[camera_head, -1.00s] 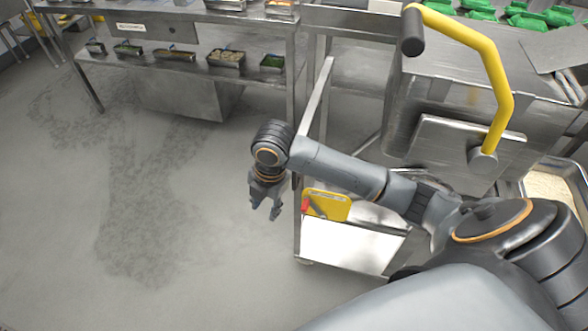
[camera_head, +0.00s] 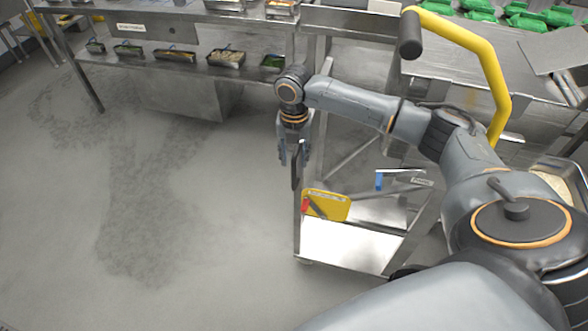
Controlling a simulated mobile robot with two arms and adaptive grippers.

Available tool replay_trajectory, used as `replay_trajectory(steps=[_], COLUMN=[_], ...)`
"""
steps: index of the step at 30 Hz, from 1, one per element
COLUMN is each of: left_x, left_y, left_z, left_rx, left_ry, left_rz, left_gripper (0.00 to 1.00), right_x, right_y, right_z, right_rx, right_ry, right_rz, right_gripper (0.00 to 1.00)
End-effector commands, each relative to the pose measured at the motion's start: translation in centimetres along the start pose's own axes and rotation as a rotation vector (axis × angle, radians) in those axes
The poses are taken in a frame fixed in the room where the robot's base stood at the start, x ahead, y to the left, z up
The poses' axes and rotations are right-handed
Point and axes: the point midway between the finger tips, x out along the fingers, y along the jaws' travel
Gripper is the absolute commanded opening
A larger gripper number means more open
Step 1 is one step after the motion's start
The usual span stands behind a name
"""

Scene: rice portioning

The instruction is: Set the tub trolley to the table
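A steel trolley (camera_head: 345,246) with a bright lower shelf and thin uprights stands at the centre right, beside the steel table (camera_head: 455,70). My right gripper (camera_head: 295,160) points down at the trolley's left end, close to its frame. Its fingers overlap the frame in the picture, so I cannot tell whether they touch or grip it. A tub of pale grains (camera_head: 560,183) shows at the right edge, partly behind my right arm. I cannot tell whether the trolley carries it. My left gripper is out of view.
A yellow board with a red-handled tool (camera_head: 328,205) is at the trolley's left side. A yellow curved handle (camera_head: 490,60) rises above the table. A steel rack with food pans (camera_head: 226,58) stands at the back left. The floor (camera_head: 130,220) on the left is clear.

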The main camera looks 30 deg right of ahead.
Motion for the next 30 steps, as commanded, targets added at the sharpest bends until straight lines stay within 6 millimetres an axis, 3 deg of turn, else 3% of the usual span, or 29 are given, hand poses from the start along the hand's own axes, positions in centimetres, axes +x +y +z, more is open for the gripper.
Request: replay_trajectory(steps=[3, 9, 21, 23, 27, 30], left_x=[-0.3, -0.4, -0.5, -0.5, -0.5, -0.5], left_y=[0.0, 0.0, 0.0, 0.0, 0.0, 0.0], left_z=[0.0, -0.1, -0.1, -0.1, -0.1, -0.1], left_rx=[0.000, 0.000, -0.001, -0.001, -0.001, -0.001], left_ry=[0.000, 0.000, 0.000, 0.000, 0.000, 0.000], left_rz=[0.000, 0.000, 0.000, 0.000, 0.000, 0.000], left_gripper=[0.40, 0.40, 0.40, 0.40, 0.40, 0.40], right_x=[2.4, 5.0, 5.9, 5.9, 5.9, 5.9], right_y=[-0.1, 0.0, 0.0, 0.0, 0.0, 0.0], right_z=[-0.1, 0.0, 0.0, 0.0, 0.0, 0.0], right_rx=[0.000, 0.000, 0.000, 0.000, 0.000, 0.000], right_ry=[0.002, 0.000, -0.001, -0.001, -0.001, -0.001], right_rz=[-0.003, -0.001, 0.000, 0.000, 0.000, 0.000], right_gripper=[0.37, 0.37, 0.37, 0.29, 0.01, 0.00])
